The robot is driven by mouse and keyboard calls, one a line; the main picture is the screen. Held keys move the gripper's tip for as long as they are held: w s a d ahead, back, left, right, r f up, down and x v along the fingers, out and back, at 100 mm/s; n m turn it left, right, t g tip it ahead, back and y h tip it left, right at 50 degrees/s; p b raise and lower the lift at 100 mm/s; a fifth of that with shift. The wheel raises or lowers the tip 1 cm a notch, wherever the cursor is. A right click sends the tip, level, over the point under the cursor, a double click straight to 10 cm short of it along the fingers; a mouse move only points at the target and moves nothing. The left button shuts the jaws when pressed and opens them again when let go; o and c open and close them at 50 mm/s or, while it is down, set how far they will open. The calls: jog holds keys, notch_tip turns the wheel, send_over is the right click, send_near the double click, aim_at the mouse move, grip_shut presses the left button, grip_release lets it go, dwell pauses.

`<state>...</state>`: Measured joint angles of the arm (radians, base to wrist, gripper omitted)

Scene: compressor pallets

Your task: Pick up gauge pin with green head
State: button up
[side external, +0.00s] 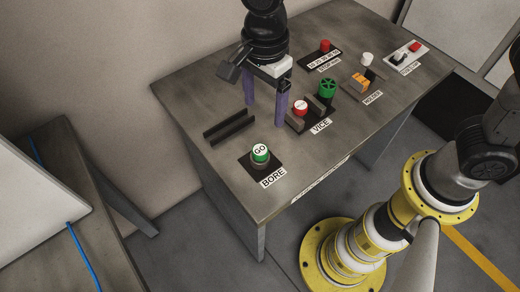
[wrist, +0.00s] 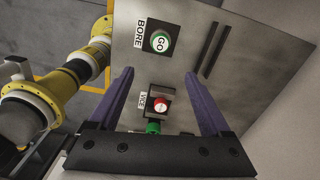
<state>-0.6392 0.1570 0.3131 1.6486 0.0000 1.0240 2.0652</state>
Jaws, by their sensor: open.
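The gauge pin with the green head (side external: 260,153) stands upright at the dark square base labelled BORE, near the table's front. Its white top reads GO; its lower part is hidden. It also shows in the wrist view (wrist: 160,41), beyond the fingertips at top centre. My gripper (side external: 266,114) is open and empty above the table, its purple fingers pointing down, behind the pin in the side view and apart from it. In the wrist view its fingers (wrist: 158,73) are spread wide. A red-sided pin with a white top (side external: 301,107) sits at the vice.
The vice (side external: 323,108) has a green handwheel (side external: 327,87). A dark slotted rail (side external: 230,126) lies left of the pin. Farther back are an orange piece in a holder (side external: 361,81), a red button (side external: 325,46) and a switch panel (side external: 406,54). The table's front left is clear.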

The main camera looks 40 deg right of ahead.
send_over(260, 150)
jog(key=f, duration=0.8)
jog(key=shift+d+f, duration=0.1)
jog(key=shift+d, duration=0.25)
jog(key=shift+a+f, duration=0.2)
jog(key=shift+f, duration=1.2)
jog(key=shift+a+f, duration=0.15)
jog(key=shift+f, duration=1.2)
grip_shut()
